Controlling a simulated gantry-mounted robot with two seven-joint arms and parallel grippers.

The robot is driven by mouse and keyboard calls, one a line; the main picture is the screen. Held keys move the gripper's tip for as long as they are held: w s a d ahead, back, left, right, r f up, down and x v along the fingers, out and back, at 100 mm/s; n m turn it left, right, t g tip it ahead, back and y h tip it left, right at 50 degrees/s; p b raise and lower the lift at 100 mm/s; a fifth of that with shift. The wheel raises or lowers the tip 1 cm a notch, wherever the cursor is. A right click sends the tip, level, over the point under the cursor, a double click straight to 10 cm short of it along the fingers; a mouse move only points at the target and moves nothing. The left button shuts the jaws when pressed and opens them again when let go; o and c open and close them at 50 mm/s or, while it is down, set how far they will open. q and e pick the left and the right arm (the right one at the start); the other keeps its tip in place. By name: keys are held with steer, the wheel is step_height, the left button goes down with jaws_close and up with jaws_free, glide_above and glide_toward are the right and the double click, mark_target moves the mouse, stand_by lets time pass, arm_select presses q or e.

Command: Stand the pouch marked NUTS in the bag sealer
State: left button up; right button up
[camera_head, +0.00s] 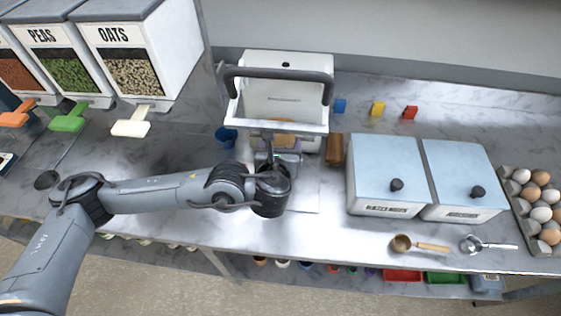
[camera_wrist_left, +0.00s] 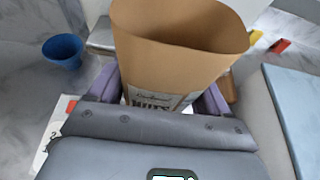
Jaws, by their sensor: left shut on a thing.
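The brown paper pouch (camera_wrist_left: 180,52) fills the upper middle of the left wrist view. It is upright with its mouth open, and its label, partly hidden, appears to read NUTS. My left gripper (camera_wrist_left: 160,100) is shut on it, with purple fingers at both sides. In the head view the left gripper (camera_head: 275,155) is at the front of the bag sealer (camera_head: 284,98), a white unit with a dark bar handle. Only a tan strip of the pouch (camera_head: 285,140) shows there. I cannot tell whether the pouch touches the sealer. My right gripper is not in view.
A blue cup (camera_head: 226,137) stands left of the sealer, a brown block (camera_head: 334,150) right of it. Two blue-lidded bins (camera_head: 385,165) stand farther right, with scoops (camera_head: 420,245) in front and eggs (camera_head: 540,205) beyond. Dispensers (camera_head: 140,50) stand at the left.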

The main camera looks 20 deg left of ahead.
arm_select(q)
step_height(320, 180, down, 2)
steer(key=shift+f, duration=0.1)
steer(key=shift+s+f+b, duration=0.2)
steer(key=shift+f+b, duration=0.2)
steer(key=shift+f, duration=0.1)
steer(key=shift+f+b, duration=0.85)
steer(key=shift+f, duration=0.75)
steer(key=shift+w+f, duration=0.15)
steer(key=shift+f, duration=0.05)
steer(key=shift+w, duration=0.1)
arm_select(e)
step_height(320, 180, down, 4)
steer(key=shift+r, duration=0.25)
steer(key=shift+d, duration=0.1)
